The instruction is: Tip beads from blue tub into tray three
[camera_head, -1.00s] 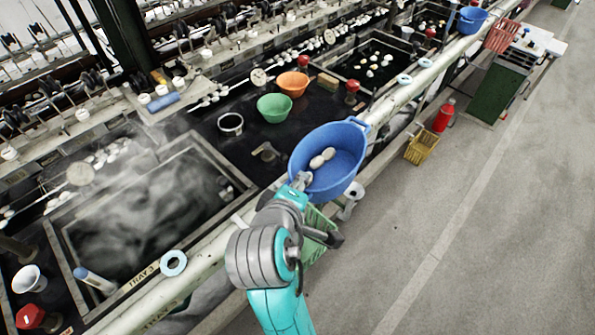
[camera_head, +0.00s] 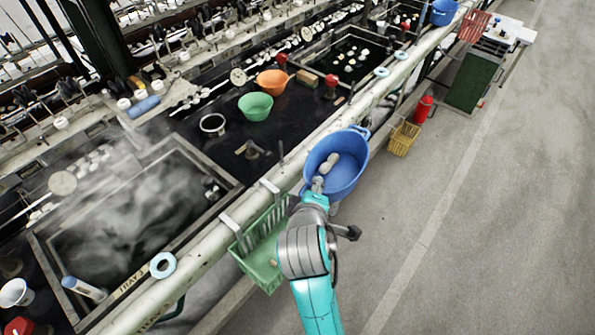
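The blue tub (camera_head: 347,183) is held out by my gripper (camera_head: 318,184) at its near-left rim, beside the front rail and partly over the aisle. It looks roughly upright, with its open top showing. A few pale oval beads (camera_head: 330,162) lie inside it, close to the gripper side. My gripper appears shut on the tub's rim; its fingertips are partly hidden. Tray three (camera_head: 216,174) is the large steaming basin at the left, with its label (camera_head: 130,284) on the near edge. The tub is apart from it, to the right. Steam blurs the tray's inside.
A green basket (camera_head: 262,262) hangs on the rail (camera_head: 218,240) between tub and tray. A pale blue ring (camera_head: 163,265) and a blue-capped cylinder (camera_head: 85,289) are by the tray's near edge. Green (camera_head: 255,106) and orange (camera_head: 272,82) bowls stand behind. The aisle (camera_head: 480,240) is clear.

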